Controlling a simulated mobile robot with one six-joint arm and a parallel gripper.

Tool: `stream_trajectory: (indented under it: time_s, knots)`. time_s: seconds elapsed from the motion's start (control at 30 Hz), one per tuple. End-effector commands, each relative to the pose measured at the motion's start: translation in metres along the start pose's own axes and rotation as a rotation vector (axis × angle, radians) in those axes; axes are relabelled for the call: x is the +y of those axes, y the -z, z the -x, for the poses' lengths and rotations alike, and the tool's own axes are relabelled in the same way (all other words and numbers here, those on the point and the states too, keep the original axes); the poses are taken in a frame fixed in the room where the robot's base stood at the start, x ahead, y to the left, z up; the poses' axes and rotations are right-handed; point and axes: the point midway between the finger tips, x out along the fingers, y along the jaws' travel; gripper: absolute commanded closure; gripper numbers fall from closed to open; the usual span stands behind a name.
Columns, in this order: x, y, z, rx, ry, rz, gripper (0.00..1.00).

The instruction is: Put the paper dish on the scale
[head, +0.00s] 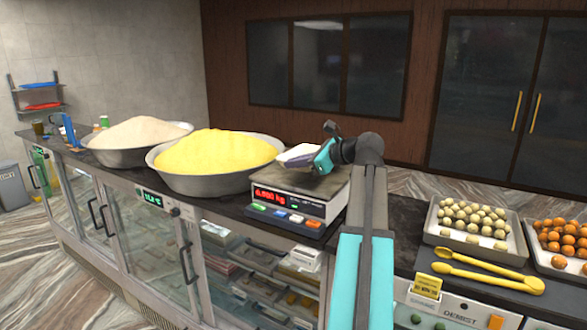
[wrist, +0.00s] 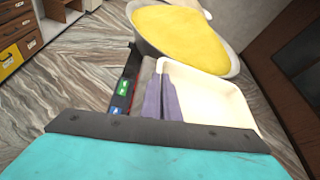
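The paper dish (head: 297,153) is a small cream-white tray. In the wrist view the dish (wrist: 212,95) fills the area right of the fingers. My gripper (head: 306,163) is over the scale, and its purple-grey fingers (wrist: 161,84) are close together at the dish's near left wall, apparently pinching it. The scale (head: 318,184) has a flat dark metal platform, a red lit display and coloured buttons. The dish appears just above the platform; whether its underside touches is hidden. In the wrist view the scale's button edge (wrist: 122,88) shows left of the dish.
A large bowl of yellow sweet (head: 217,153) stands close left of the scale, with a bowl of pale powder (head: 137,133) beyond it. To the right are a tray of pale balls (head: 474,238), a tray of orange balls (head: 558,264) and yellow tongs (head: 487,273).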

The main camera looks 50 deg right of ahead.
Motion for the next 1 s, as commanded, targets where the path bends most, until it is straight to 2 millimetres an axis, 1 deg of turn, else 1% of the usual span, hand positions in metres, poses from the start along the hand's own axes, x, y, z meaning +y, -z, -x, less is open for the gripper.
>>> stream_trajectory:
  time_s: [0.03, 0.17, 0.63, 1.0]
  knots:
    - [-0.007, -0.002, -0.004, 0.000, -0.002, -0.001, 1.00]
    - [-0.012, 0.000, -0.010, 0.000, -0.002, 0.000, 1.00]
    - [-0.011, 0.003, -0.012, 0.000, -0.002, 0.001, 1.00]
    - [-0.004, 0.027, -0.022, 0.000, -0.003, -0.001, 1.00]
